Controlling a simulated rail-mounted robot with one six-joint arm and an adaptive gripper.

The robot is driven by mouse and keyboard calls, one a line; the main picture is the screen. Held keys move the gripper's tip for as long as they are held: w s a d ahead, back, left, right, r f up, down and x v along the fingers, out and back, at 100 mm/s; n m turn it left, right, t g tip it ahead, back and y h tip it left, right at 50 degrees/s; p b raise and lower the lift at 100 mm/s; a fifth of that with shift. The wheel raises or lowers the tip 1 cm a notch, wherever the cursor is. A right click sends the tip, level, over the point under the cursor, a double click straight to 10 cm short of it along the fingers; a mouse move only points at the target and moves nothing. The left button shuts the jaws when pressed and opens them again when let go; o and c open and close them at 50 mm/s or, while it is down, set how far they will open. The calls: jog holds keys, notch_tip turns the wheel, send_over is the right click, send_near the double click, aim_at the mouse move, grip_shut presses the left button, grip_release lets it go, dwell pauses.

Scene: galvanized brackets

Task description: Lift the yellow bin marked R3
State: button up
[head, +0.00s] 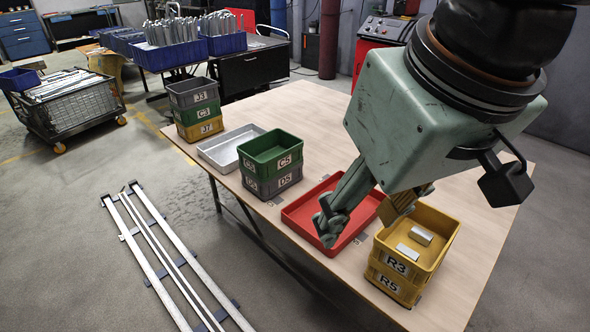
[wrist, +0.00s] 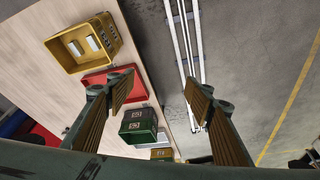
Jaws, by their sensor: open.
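The yellow bin marked R3 (head: 396,266) sits on top of another yellow bin marked R5 (head: 388,287) at the right front of the table. It holds a few grey metal pieces. It also shows in the wrist view (wrist: 66,58) at the upper left. My gripper (head: 365,212) is open and empty, raised over the area of the red tray, left of and behind the bin in the head view. In the wrist view the two fingers (wrist: 161,88) are spread wide, with the bin outside them to the left.
The red tray (head: 293,217) lies left of the yellow stack. Green C5 (head: 284,161) on grey D5 (head: 278,187), a metal tray (head: 211,156) and the J3 (head: 201,98), C3, J7 stack stand farther left. The table's back right is clear.

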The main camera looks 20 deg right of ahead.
jog(key=o, duration=1.8)
jog(key=shift+c, duration=0.2)
